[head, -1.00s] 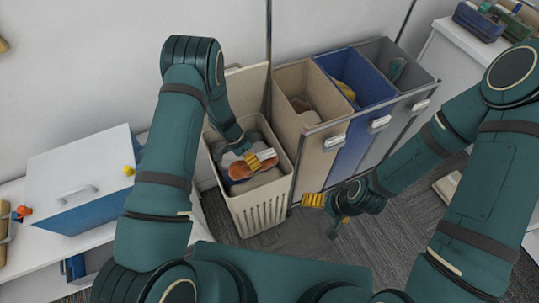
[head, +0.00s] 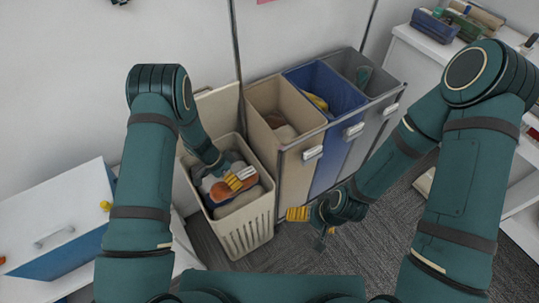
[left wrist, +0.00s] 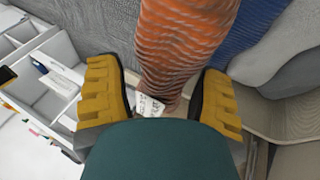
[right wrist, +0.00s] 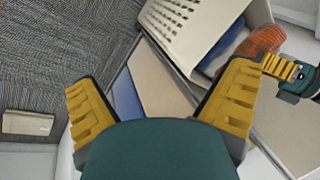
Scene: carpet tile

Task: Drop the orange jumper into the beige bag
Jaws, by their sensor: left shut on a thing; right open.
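The orange jumper (head: 219,191) lies among grey and blue cloth in the mouth of the plastic laundry basket. My left gripper (head: 240,178) is at the basket opening, shut on the jumper. In the left wrist view ribbed orange knit (left wrist: 182,45) with a white label runs between its fingers. The jumper also shows in the right wrist view (right wrist: 263,42). The beige bag (head: 297,178) is the left compartment of the sorter, right of the basket, with brownish cloth low inside. My right gripper (head: 298,214) is open and empty in front of the sorter; its fingers (right wrist: 160,100) are spread.
The cream slatted basket (head: 247,228) stands beside the sorter. A blue bag (head: 340,145) with something yellow and a grey bag (head: 379,115) follow to the right. A white-and-blue box (head: 62,232) sits at left. Carpet (head: 330,265) in front is clear.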

